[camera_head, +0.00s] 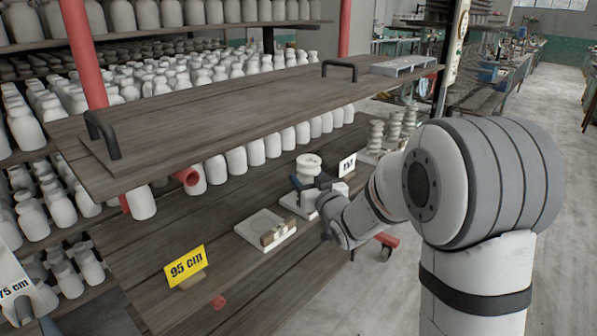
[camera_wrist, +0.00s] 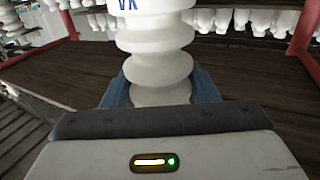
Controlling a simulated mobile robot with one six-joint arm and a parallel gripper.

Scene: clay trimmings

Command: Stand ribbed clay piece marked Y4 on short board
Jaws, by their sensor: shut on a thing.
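My gripper (camera_head: 306,184) is shut on a white ribbed clay piece (camera_head: 308,166), which it holds upright above the lower wooden shelf. In the wrist view the ribbed piece (camera_wrist: 155,55) stands between the blue fingers (camera_wrist: 155,92). Its blue marking is cut by the top edge and looks like "VX", so I cannot confirm Y4. A small pale slab (camera_head: 252,222) with a brown block on it lies on the lower shelf, left of my gripper. Another pale slab (camera_head: 291,201) lies under the held piece; contact between them is unclear. I cannot tell which board is the short one.
A dark plank (camera_head: 230,118) with black handles lies above the lower shelf. A yellow "95 cm" sign (camera_head: 185,262) stands at the front; a white "75 cm" sign (camera_head: 14,290) is at far left. More ribbed pieces (camera_head: 376,137) stand behind my arm. Bottles fill the shelves.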

